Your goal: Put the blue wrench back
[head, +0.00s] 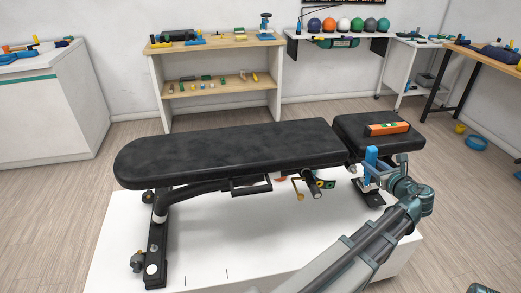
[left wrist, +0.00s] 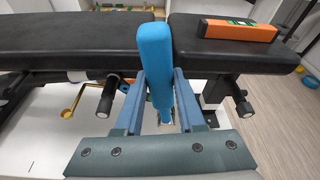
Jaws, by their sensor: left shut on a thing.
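The blue wrench (head: 371,158) stands roughly upright in my left gripper (head: 374,178), at the near side of the black bench, by the gap between its two pads. In the left wrist view its thick blue handle (left wrist: 155,55) rises between the two fingers of my left gripper (left wrist: 160,92), which are shut on it. Its lower end is mostly hidden by the gripper. I cannot tell whether it touches the bench. My right gripper is not in view.
The black padded bench (head: 230,150) stands on a white platform (head: 115,245). An orange level (head: 388,129) lies on its small pad, close to the wrench. Behind are a wooden shelf unit (head: 215,45) and a wall shelf with several balls (head: 343,25). Floor between is clear.

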